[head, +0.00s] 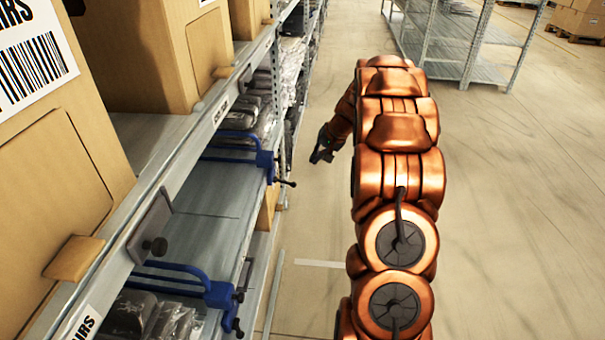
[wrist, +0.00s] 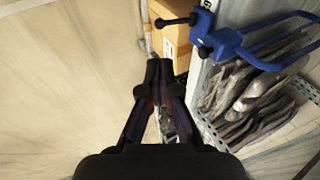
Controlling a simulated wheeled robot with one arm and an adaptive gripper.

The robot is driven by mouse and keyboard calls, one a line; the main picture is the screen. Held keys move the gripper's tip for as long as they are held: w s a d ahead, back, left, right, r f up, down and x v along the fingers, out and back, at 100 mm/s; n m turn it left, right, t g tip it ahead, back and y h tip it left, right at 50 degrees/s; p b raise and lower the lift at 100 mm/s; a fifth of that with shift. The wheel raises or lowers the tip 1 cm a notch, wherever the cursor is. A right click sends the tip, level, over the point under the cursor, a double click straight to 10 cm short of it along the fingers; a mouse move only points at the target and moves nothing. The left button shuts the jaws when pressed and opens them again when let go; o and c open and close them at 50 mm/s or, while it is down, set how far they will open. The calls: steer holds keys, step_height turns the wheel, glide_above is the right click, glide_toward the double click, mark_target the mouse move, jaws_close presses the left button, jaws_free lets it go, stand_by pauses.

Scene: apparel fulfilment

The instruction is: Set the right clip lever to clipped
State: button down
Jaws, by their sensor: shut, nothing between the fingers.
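Two blue clamp-like clips sit on the shelf edge in the head view. The farther clip (head: 265,158) has a dark lever (head: 287,183) sticking out toward the aisle.
Cardboard boxes (head: 140,55) stand on the upper shelf (head: 150,140). Wrapped dark garments (head: 160,318) lie on the lower level. A steel rack (head: 440,40) stands across the aisle. The aisle floor (head: 500,220) is clear.

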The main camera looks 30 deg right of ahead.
mark_target(294, 183)
steer(key=b+x, duration=0.1)
steer(key=x, duration=1.2)
steer(key=shift+w+f+b, duration=0.2)
steer(key=shift+f+b, duration=0.1)
steer(key=shift+b, duration=0.05)
steer(key=shift+a+f, duration=0.15)
